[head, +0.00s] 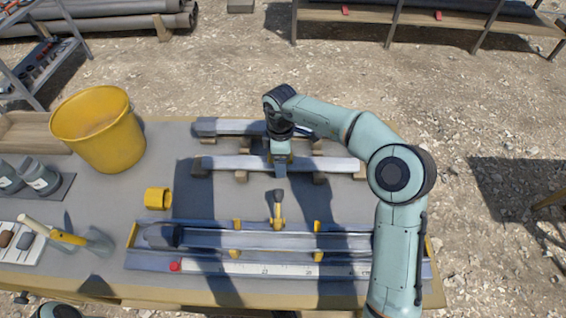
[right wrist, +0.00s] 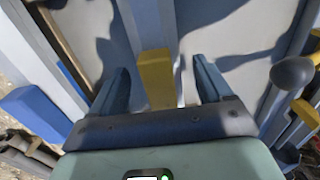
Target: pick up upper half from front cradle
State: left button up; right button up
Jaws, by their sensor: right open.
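In the head view a long grey half-tube, the upper half (head: 236,163), lies across the wooden blocks of the front cradle (head: 320,178). My right gripper (head: 281,172) points down at the middle of this half. In the right wrist view the right gripper (right wrist: 160,68) has its two blue fingers apart. A yellow block (right wrist: 156,80) shows between the fingers; I cannot tell what it belongs to. Contact with the half cannot be told. My left gripper is not in view.
A second grey half (head: 225,127) lies on blocks behind, partly hidden by my arm. A long tray (head: 130,262) with yellow clamps and an upright knobbed lever (head: 278,197) stands in front. A yellow bucket (head: 98,130), yellow ring (head: 157,198) and trowel (head: 68,237) are at left.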

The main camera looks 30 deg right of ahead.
jog(key=shift+a+r, duration=0.1)
grip_shut()
jog(key=shift+r, duration=0.1)
